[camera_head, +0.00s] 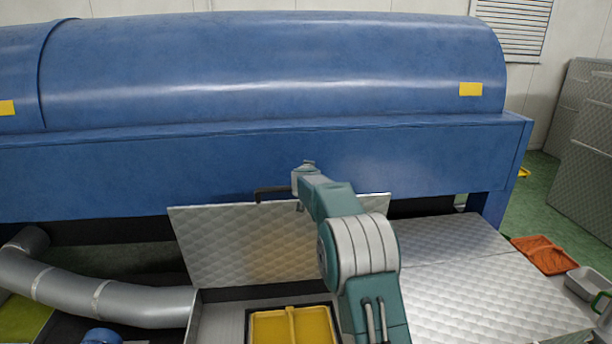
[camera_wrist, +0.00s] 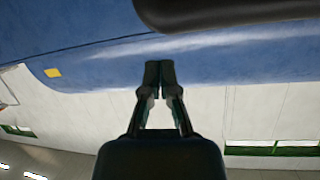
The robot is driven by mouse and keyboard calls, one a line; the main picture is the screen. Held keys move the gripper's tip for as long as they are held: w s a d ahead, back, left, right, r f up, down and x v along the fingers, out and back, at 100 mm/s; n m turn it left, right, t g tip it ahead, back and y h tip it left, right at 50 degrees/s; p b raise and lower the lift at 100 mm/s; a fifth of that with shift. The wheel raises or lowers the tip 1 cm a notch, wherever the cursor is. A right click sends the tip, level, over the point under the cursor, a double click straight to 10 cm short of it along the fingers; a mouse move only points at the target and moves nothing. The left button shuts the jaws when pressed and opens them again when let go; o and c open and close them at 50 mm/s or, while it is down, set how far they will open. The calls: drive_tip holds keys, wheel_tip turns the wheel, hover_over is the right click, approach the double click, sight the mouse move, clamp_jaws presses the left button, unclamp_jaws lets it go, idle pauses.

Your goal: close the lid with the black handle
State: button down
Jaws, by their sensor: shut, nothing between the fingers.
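The lid (camera_head: 225,245) is a quilted metal plate standing open, tilted up in front of the blue machine. Its black handle (camera_head: 270,190) is at its top edge, just left of my arm's end in the head view. In the wrist view the black handle (camera_wrist: 235,12) is large and dark across the top, beyond and to the right of the fingertips. My gripper (camera_wrist: 159,70) is shut and empty, with a visible gap to the handle in the picture. In the head view my arm's end covers part of the lid's right side, and the fingers cannot be made out.
A yellow tray (camera_head: 270,327) lies in the opening before the lid. A flat quilted plate (camera_head: 485,290) is to the right. A grey pipe (camera_head: 100,298) runs at the left. The blue machine (camera_head: 250,150) stands close behind. An orange crate (camera_head: 545,255) is at far right.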

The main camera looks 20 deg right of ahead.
drive_tip(key=shift+s+a+f, duration=0.15)
drive_tip(key=shift+a+f, duration=0.15)
drive_tip(key=shift+f, duration=0.45)
drive_tip(key=shift+s+a+f, duration=0.1)
drive_tip(key=shift+a+f, duration=0.2)
drive_tip(key=shift+f, duration=0.4)
drive_tip(key=shift+s, duration=0.15)
idle(0.3)
